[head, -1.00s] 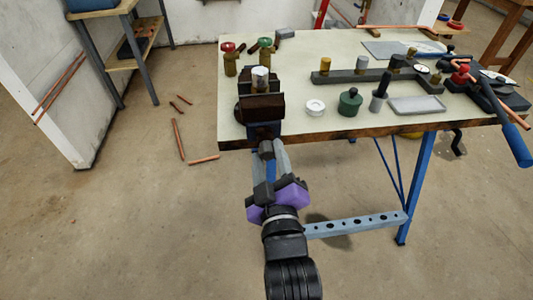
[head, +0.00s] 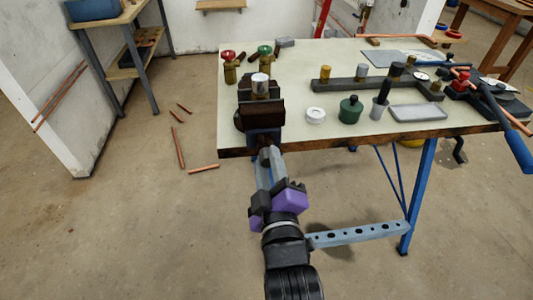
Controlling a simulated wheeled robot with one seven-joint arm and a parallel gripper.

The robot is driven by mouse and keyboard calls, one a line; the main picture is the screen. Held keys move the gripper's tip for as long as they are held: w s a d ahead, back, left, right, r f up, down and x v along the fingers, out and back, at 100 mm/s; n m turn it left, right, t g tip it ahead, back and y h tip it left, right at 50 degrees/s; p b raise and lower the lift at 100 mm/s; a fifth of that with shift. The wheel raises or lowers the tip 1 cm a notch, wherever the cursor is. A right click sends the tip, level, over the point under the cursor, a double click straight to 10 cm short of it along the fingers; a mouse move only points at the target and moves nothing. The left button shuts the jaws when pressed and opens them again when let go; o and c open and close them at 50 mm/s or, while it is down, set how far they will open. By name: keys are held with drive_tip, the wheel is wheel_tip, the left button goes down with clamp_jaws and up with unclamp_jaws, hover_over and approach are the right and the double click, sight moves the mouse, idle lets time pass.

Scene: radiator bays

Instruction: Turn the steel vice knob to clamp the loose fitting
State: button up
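The vice (head: 258,118) has dark brown jaws and is mounted at the front left edge of the workbench. A fitting (head: 260,86) with a pale round top stands upright between its jaws. I cannot tell whether the jaws touch it. The vice knob is at the front of the vice, low by the bench edge, mostly hidden by my fingers. My gripper (head: 266,158), with grey fingers and a purple body, reaches up to the knob from the front. Its fingertips are at the knob, but their grip on it is too small to make out.
The workbench (head: 310,68) also holds red and green valves (head: 230,66) behind the vice. A white ring (head: 315,115), a green canister (head: 350,109) and a grey tray (head: 418,112) are to the right. Copper pipes (head: 178,146) lie on the floor at left.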

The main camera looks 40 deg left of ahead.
clamp_jaws()
